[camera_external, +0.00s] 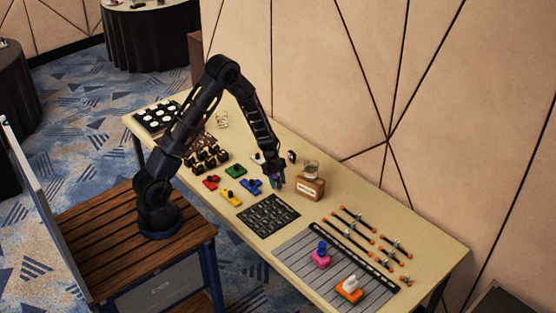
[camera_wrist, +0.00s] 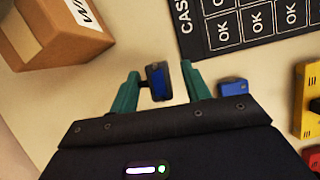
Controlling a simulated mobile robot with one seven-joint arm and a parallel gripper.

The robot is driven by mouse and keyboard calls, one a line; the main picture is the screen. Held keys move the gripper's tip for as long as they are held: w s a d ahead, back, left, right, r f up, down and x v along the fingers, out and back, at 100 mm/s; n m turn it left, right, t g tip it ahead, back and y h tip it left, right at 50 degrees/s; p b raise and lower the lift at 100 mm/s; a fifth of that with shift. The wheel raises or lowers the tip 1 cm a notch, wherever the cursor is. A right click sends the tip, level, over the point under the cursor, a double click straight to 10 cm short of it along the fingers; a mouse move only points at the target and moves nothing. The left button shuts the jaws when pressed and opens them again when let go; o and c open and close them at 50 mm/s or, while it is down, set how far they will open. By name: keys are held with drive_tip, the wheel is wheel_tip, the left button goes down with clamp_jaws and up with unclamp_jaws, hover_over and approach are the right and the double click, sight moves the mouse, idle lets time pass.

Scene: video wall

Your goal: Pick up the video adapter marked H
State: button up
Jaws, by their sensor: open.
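My gripper (camera_external: 277,184) is low over the table, between the coloured blocks and a cardboard box. In the wrist view its two teal fingers (camera_wrist: 159,72) are apart. No letter H is legible, so I cannot tell which piece is the adapter marked H. Red (camera_external: 211,182), yellow (camera_external: 231,199), green (camera_external: 235,171) and blue (camera_external: 251,186) blocks lie left of my gripper in the external view. Part of a blue block (camera_wrist: 233,88) shows right of the fingers.
The cardboard box (camera_external: 311,189) stands close right of my gripper. A black mat with OK cells (camera_external: 267,216) lies in front. Pink (camera_external: 321,260) and orange (camera_external: 349,291) pieces stand on a grey striped mat (camera_external: 290,256), near several orange-tipped rods (camera_external: 345,237).

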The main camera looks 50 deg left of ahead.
drive_tip(key=shift+x, duration=1)
drive_tip(key=shift+r, duration=0.1)
clamp_jaws()
